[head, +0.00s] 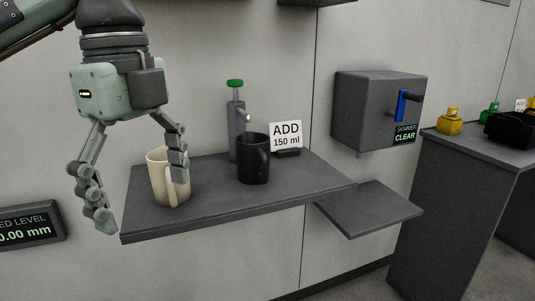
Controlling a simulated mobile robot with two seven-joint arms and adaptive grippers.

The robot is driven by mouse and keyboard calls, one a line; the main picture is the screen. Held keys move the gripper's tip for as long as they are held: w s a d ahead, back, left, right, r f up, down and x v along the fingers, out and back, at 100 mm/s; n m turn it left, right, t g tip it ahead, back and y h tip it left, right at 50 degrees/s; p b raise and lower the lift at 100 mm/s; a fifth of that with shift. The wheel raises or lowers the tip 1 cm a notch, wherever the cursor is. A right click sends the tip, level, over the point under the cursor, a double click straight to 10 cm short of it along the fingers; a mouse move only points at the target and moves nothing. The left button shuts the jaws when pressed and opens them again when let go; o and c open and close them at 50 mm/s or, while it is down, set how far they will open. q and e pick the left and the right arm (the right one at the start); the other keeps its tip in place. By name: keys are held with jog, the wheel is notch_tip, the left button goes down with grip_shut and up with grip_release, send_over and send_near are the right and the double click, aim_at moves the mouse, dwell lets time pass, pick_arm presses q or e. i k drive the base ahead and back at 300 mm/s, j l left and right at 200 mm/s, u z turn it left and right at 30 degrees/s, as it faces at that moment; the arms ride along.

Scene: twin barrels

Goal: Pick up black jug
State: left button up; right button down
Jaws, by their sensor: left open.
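The other finger hangs left of the shelf's edge. The black jug is to the right of the gripper and apart from it. My right gripper is out of view.
A sign reading "ADD 150 ml" (286,136) stands right of the jug. A lower shelf (370,208) and a grey skimmer box (365,110) are further right. A dark cabinet (445,210) carries yellow and green items. The shelf's front middle is clear.

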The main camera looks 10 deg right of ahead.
aim_at(252, 149)
jog(key=i+l, duration=0.8)
jog(key=i, duration=0.1)
